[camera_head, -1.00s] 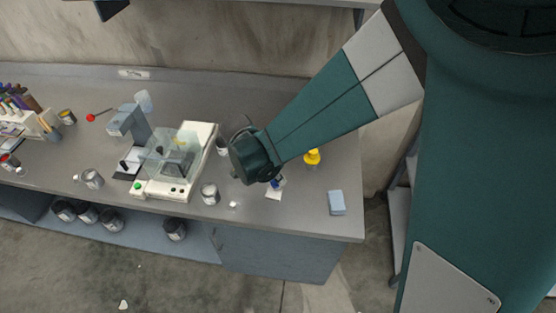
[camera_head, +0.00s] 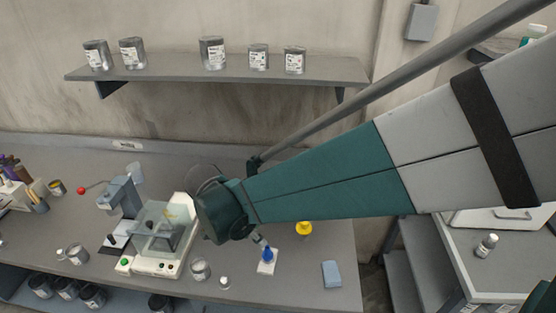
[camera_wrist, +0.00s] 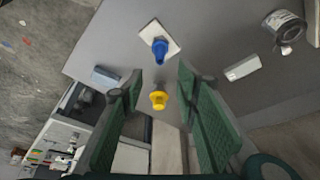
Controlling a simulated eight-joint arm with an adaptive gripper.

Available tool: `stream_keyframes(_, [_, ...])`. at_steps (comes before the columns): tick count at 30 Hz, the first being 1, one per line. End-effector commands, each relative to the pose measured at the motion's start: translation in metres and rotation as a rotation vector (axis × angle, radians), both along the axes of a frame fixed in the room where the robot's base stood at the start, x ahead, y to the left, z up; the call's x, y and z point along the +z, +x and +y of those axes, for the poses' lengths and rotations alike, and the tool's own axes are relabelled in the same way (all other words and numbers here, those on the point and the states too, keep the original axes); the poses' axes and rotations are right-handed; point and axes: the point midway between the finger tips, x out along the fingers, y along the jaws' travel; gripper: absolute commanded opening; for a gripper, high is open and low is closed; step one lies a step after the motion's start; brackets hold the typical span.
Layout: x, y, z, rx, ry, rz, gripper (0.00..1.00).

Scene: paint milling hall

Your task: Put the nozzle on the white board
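The blue nozzle (camera_head: 267,254) stands upright on the small white board (camera_head: 262,270) near the bench's front. In the wrist view the nozzle (camera_wrist: 160,50) and the board (camera_wrist: 146,33) show beyond my fingers. My gripper (camera_wrist: 158,76) is open, with its two green fingers apart and nothing held between them. In the head view its fingers are mostly hidden behind my arm, up and left of the board. A yellow funnel-like piece (camera_head: 304,229) stands on the bench behind and right of the board; in the wrist view it (camera_wrist: 158,99) shows in the gap between the fingers.
A light blue block (camera_head: 331,273) lies right of the board. A wall shelf (camera_head: 220,70) with several cans hangs above. Bare bench surrounds the board.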

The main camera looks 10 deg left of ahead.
Motion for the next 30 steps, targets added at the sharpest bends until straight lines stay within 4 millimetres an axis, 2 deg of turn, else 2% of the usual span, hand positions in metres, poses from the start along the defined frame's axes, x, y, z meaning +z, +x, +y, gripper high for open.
stream_keyframes(23, [0.004, -0.001, 0.001, 0.001, 0.000, 0.000, 0.31])
stream_keyframes(30, [0.013, 0.001, -0.014, 0.026, 0.007, 0.008, 0.31])
